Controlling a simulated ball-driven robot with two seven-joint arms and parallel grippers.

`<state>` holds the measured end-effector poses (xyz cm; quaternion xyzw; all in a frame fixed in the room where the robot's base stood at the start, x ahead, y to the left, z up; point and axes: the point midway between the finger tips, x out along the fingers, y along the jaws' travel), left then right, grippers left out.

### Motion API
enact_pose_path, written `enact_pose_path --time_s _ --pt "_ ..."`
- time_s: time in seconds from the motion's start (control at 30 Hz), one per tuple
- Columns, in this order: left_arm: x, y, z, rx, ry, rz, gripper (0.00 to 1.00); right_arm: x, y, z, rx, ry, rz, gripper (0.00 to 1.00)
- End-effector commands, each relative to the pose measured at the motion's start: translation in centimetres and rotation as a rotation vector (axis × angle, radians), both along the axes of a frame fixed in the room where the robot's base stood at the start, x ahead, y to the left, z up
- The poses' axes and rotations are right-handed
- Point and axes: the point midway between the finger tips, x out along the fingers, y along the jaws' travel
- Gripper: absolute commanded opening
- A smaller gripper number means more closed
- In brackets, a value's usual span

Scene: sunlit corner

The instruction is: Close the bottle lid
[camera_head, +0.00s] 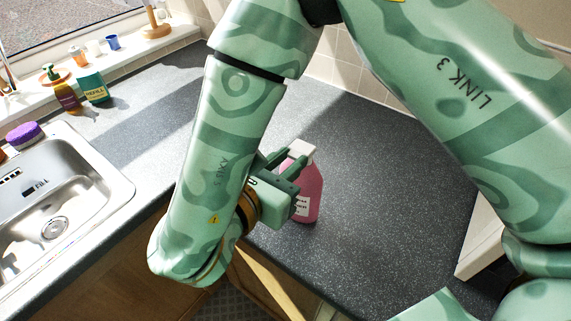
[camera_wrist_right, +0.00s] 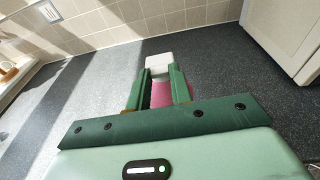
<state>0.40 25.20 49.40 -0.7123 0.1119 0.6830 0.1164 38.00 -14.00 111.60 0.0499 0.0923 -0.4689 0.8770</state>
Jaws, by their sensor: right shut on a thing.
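A pink bottle (camera_head: 310,190) with a white label stands upright on the dark speckled counter. Its white lid (camera_head: 302,148) is at the bottle's top; I cannot tell whether it is fully seated. The gripper hides part of the bottle's left side. My left gripper is not in view.
A metal sink (camera_head: 70,200) with a purple sponge (camera_head: 24,134) is at the left. A brown pump bottle (camera_head: 66,95) and a teal refill pack (camera_head: 94,88) stand behind it. The counter (camera_head: 390,180) right of the bottle is clear. A tiled wall (camera_head: 335,72) bounds the back.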

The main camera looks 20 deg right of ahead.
Motion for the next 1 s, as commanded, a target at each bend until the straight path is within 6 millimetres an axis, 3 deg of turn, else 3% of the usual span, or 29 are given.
enact_pose_path --time_s 0.23,0.77,0.8,0.83,1.0 --pt "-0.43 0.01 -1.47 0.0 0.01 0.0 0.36 -0.07 0.14 -0.76 -0.064 -0.039 0.003 0.0" --pt "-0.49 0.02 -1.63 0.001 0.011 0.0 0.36 -0.09 0.14 -0.68 -0.08 -0.05 0.002 0.0" --pt "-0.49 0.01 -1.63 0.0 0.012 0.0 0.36 -0.09 0.14 -0.68 -0.08 -0.05 0.002 0.32" --pt "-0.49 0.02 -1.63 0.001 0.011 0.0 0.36 -0.09 0.13 -0.68 -0.08 -0.05 0.002 0.41" --pt "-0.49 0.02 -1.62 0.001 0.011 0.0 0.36 -0.08 0.12 -0.64 -0.079 -0.051 0.001 0.44"
